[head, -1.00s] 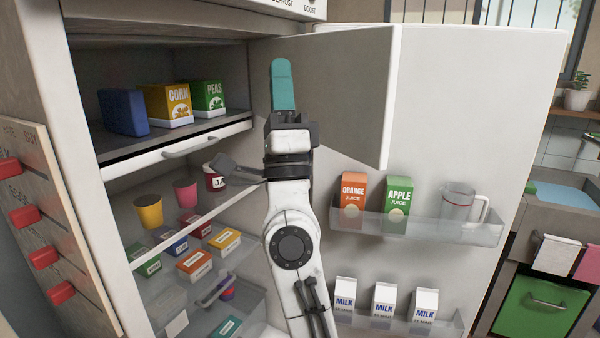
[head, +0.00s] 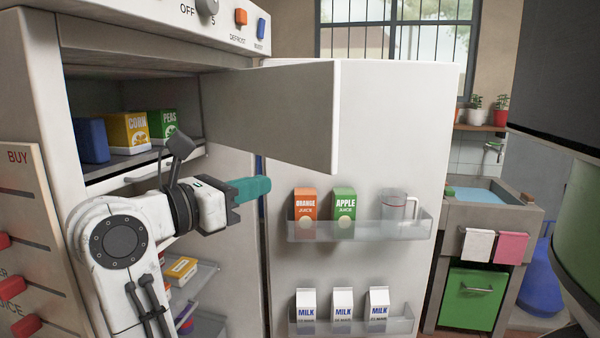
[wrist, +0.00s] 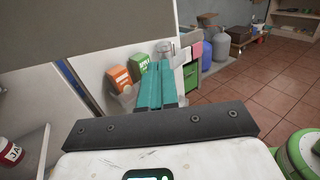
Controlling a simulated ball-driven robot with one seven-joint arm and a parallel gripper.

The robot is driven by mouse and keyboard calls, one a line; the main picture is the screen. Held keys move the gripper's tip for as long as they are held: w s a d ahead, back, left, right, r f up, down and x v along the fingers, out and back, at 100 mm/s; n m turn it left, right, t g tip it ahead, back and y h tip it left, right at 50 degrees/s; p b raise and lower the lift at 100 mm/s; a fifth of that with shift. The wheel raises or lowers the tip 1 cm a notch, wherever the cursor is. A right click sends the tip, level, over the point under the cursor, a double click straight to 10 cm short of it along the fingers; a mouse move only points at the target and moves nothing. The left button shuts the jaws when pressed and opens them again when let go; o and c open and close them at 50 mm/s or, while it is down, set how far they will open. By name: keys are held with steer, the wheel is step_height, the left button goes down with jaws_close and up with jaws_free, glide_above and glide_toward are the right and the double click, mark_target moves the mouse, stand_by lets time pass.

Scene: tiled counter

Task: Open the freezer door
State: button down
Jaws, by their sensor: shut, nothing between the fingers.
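The freezer door (head: 285,110) is a grey-white panel standing swung outward from the upper compartment (head: 135,80). The compartment is open, with a blue box (head: 92,140), a yellow corn box (head: 128,135) and a green peas box (head: 162,125) inside. My gripper (head: 268,185), with teal fingers, is shut and empty. In the head view it points right, just below the door's lower edge, with no clear contact. In the wrist view the teal fingers (wrist: 155,85) are together, and the door's inner or lower panel (wrist: 90,30) fills the upper left.
The large fridge door (head: 400,150) stands open to the right, its shelves holding an orange juice carton (head: 305,205), an apple juice carton (head: 343,205), a jug (head: 397,205) and milk cartons (head: 342,303). A sink counter (head: 490,215) is farther right. Tiled floor (wrist: 240,85) is open on the right.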

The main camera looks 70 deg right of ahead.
mark_target(318, 167)
steer(key=p+x, duration=0.2)
steer(key=x, duration=1.1)
steer(key=shift+s+d, duration=0.15)
steer(key=shift+d, duration=0.1)
